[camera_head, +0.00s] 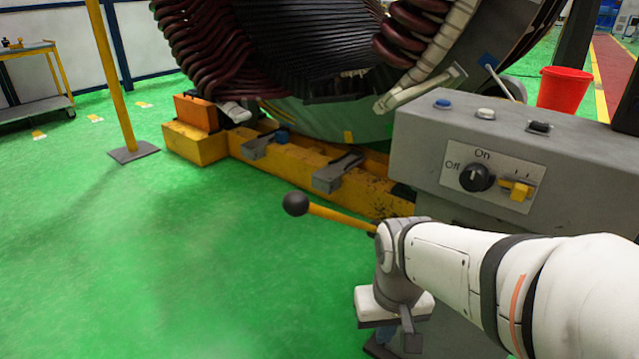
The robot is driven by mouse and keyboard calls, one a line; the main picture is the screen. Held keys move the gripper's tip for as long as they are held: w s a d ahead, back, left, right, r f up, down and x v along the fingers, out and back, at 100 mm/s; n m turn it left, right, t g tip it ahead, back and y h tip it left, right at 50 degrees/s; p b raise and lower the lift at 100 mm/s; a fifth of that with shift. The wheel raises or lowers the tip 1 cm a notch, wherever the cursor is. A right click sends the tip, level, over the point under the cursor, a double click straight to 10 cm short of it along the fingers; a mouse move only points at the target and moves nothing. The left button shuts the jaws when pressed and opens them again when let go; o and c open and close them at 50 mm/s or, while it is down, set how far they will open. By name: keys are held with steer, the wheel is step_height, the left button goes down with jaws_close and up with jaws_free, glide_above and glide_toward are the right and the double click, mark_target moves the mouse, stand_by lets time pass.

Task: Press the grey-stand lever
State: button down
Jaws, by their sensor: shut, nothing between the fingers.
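The grey stand (420,150) is at the right, with a control panel on its front. A lever with a yellow rod (340,216) and a black ball knob (295,203) sticks out to the left, below the stand's left end. Its inner end is hidden behind my wrist. My gripper (388,345) hangs down below my wrist near the lower edge, right of and lower than the ball. It is shut and empty, and its fingertips show only partly. I cannot tell whether my wrist touches the rod.
The panel has a black Off/On knob (476,177) and a yellow switch (516,189). Several buttons are on top. A yellow beam (300,171) carries the large stator (290,50). A yellow post (112,80) stands left. The green floor (150,250) at left is clear.

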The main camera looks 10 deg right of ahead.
step_height(320, 180, up, 3)
steer(key=p, duration=0.3)
steer(key=shift+r, duration=0.2)
steer(key=shift+a, duration=0.1)
